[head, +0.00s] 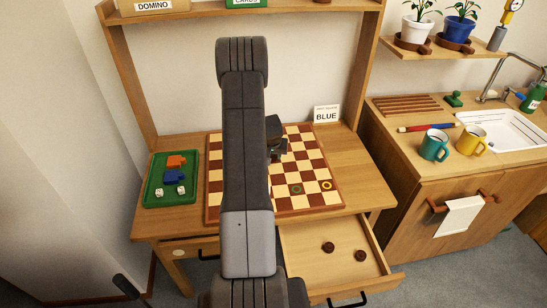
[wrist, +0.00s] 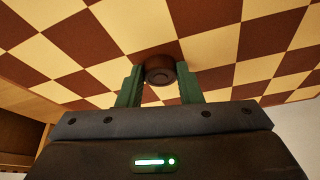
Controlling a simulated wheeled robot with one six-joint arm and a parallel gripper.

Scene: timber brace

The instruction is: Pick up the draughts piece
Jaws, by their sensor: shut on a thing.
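A dark brown draughts piece (wrist: 160,70) is between the two green fingers of my gripper (wrist: 160,85) in the wrist view. The fingers are shut on its sides. The chequered board fills the view behind the piece; I cannot tell whether the piece touches it. In the head view my gripper (head: 277,150) is over the middle of the board (head: 310,160), partly hidden by my arm, and the held piece is not clearly visible there. Two more dark draughts pieces, one on the left (head: 327,247) and one on the right (head: 360,255), lie in the open drawer (head: 300,265).
A green ring (head: 296,189) and a yellow ring (head: 326,185) mark squares on the board. A card reading BLUE (head: 326,114) stands behind it. A green tray (head: 151,190) with dice and coloured pieces is on the left. My arm hides the board's centre-left.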

